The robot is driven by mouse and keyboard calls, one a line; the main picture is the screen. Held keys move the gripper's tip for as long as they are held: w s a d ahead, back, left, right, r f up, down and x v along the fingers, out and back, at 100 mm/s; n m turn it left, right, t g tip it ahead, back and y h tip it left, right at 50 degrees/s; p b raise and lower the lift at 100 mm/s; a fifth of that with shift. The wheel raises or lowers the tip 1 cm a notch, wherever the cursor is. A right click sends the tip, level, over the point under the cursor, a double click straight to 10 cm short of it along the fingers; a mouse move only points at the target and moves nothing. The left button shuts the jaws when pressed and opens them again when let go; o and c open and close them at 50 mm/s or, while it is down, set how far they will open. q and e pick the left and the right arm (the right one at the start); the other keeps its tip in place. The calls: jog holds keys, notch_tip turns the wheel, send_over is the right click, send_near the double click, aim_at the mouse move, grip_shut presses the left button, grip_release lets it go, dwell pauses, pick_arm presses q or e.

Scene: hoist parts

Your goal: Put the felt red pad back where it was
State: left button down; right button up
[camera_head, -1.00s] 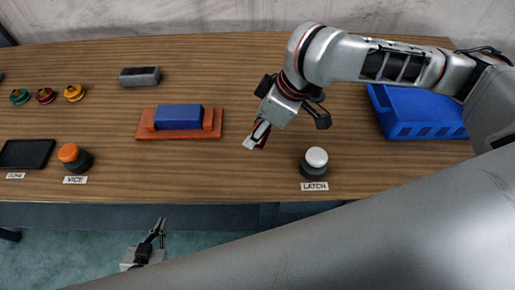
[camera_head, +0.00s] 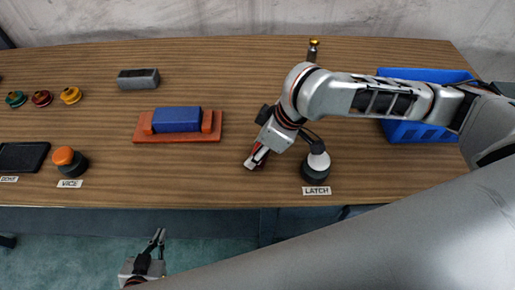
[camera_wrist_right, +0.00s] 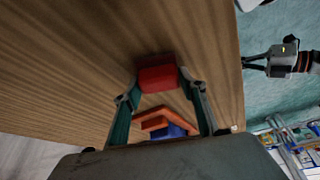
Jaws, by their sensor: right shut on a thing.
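My right gripper (camera_head: 256,160) is shut on the felt red pad (camera_wrist_right: 157,77), low over the table between the vice and the white-topped button. In the right wrist view the pad sits between the two fingertips; in the head view it is mostly hidden by the gripper. Whether the pad touches the table I cannot tell. The orange vice (camera_head: 150,137) stands to the left with a blue block (camera_head: 177,119) between its jaws; both also show in the right wrist view. My left gripper (camera_head: 159,234) is open and empty, in front of the table's front edge.
A white-topped button (camera_head: 317,166) labelled LATCH stands just right of my right gripper. An orange-topped button (camera_head: 70,160) labelled VICE, a dark tray (camera_head: 22,156), small knobs (camera_head: 41,98), a grey block (camera_head: 138,78) and a blue crate (camera_head: 415,132) are also on the table (camera_head: 230,70).

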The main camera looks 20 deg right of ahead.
jog(key=o, duration=1)
jog(key=shift+d+r, duration=0.1)
jog(key=shift+r, duration=0.3)
jog(key=p+v, duration=0.3)
jog(key=v, duration=0.8)
jog(key=shift+s+r, duration=0.15)
